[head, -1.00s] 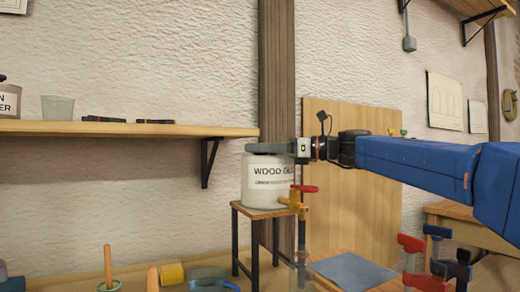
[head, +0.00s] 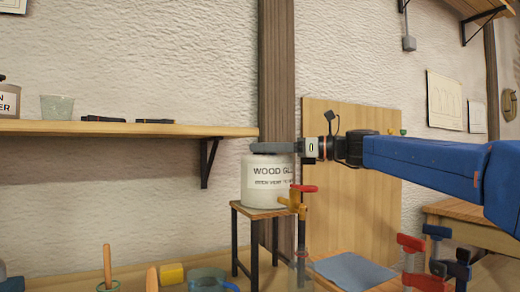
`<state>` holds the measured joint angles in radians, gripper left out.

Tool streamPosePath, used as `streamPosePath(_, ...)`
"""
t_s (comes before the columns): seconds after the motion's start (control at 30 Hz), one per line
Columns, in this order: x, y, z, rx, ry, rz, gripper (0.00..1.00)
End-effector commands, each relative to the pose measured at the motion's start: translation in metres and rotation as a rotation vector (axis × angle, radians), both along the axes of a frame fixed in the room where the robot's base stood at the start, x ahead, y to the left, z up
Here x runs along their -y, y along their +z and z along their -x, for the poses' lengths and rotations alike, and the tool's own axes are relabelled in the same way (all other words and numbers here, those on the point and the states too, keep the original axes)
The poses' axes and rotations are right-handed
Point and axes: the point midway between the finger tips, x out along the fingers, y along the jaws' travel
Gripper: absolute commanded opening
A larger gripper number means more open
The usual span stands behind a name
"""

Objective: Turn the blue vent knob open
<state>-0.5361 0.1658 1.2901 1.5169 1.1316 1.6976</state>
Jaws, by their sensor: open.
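The white wood glue jar (head: 262,181) stands on a small wooden stand (head: 262,213) in the head view. Its label reads "WOOD GLU…", with a smaller line beneath. A yellow tap (head: 291,203) with a red handle (head: 305,188) is at its lower right. My gripper (head: 254,147) comes in level from the right, with its grey fingers across the jar's top. It is open; the gap between the fingers does not show from this side. I cannot see the blue vent knob; the fingers cover the jar's top, where it may be hidden.
A clear glass vessel (head: 300,272) is below the tap. A wall shelf (head: 110,129) ends at the left of the jar. Red and blue clamps (head: 410,243) stand at the lower right. Handled tools and a yellow block (head: 172,273) are at the lower left.

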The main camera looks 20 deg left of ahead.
Motion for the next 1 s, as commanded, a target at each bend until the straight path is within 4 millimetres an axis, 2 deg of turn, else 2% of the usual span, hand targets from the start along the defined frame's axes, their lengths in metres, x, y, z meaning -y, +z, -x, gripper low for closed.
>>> streamPosePath(0.6, 0.121, -0.001, -0.013, -0.001, -0.004, 0.001, 0.48)
streamPosePath(0.8, 0.146, -0.001, -0.014, -0.001, -0.002, 0.0, 0.48)
streamPosePath(1.0, 0.154, -0.001, -0.015, -0.001, -0.001, 0.0, 0.48)
